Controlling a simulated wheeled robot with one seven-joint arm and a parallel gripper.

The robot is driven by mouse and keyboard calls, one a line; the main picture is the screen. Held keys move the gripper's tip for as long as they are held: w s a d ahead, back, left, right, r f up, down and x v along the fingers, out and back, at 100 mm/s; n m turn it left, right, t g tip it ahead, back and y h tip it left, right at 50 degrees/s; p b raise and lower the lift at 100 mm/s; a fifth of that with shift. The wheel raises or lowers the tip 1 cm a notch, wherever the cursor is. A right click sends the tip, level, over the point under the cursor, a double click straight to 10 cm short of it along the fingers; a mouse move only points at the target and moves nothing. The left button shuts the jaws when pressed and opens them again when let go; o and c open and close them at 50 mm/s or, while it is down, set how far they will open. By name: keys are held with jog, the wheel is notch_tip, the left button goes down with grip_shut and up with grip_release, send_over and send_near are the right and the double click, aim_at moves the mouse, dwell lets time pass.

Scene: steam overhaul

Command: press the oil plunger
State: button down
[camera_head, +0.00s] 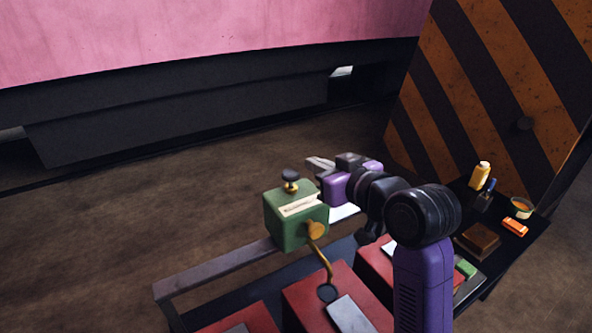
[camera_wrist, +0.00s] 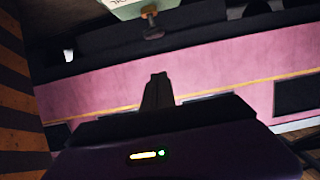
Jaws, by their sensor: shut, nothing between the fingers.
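A green oil box (camera_head: 283,226) with a pale label stands on the rack. A dark round plunger knob (camera_head: 290,175) on a brass stem sticks up from its top. My gripper (camera_head: 318,163) is behind and to the right of the knob, apart from it, with its fingers shut and empty. In the wrist view the shut fingers (camera_wrist: 157,80) point toward the upper middle. The box (camera_wrist: 128,7) shows at the top edge there, with the plunger knob (camera_wrist: 153,33) hanging below it in the picture, clear of the fingertips.
A brass crank arm (camera_head: 321,255) with a dark end projects from the box's front. Red blocks (camera_head: 330,300) lie on the bench below. At right, a dark tray holds a yellow bottle (camera_head: 479,175), an orange item (camera_head: 515,227) and a brown block (camera_head: 477,241). A striped panel (camera_head: 500,90) rises behind.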

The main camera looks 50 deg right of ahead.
jog(key=p, duration=0.2)
send_over(291, 175)
jog(key=s, duration=0.2)
jog(key=f, duration=0.2)
notch_tip(291, 175, down, 2)
jog(key=shift+w+f, duration=0.15)
jog(key=shift+f, duration=0.95)
jog(key=shift+f+b, duration=0.8)
jog(key=shift+f, duration=0.7)
